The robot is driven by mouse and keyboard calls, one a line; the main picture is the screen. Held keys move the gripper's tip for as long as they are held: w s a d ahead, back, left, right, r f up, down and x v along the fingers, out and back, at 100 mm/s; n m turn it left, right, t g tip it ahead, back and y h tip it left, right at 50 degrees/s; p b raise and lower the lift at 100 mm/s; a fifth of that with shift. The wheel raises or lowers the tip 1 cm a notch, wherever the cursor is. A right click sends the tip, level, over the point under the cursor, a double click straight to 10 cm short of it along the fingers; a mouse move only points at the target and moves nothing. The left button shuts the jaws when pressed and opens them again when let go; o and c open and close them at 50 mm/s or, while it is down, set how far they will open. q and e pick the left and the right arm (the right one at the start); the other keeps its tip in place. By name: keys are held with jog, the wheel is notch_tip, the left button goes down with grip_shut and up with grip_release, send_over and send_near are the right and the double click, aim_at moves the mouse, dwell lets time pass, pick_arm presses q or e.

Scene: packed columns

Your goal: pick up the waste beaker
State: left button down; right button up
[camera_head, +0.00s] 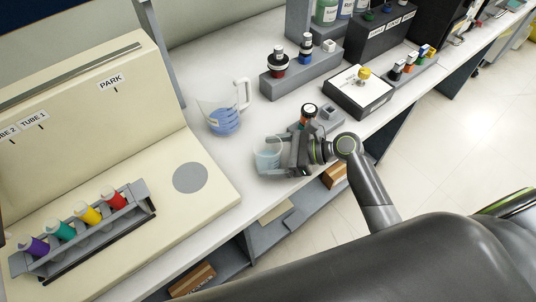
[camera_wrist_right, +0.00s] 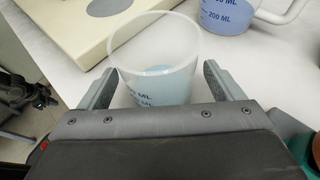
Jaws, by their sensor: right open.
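The beaker (camera_head: 267,156) is a small clear cup with pale blue liquid, standing on the white bench near its front edge. In the right wrist view the beaker (camera_wrist_right: 158,75) stands between the two fingers, with volume marks on its side. My right gripper (camera_head: 268,155) is open, with one finger on either side of the beaker. A gap shows between the right finger and the beaker wall; contact on the left is hard to tell. A larger jug (camera_head: 224,112) with a handle and blue liquid stands behind it. My left gripper is not in view.
A cream panel with a tube rack (camera_head: 90,232) lies at the left. A grey block with dark-capped bottles (camera_head: 301,76) and a balance-like box (camera_head: 358,91) stand at the back. A small grey holder with a bottle (camera_head: 308,112) is close to my right gripper.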

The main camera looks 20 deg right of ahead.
jog(key=shift+x, duration=0.8)
jog(key=shift+s, duration=0.1)
jog(key=shift+c, duration=0.4)
jog(key=c, duration=1)
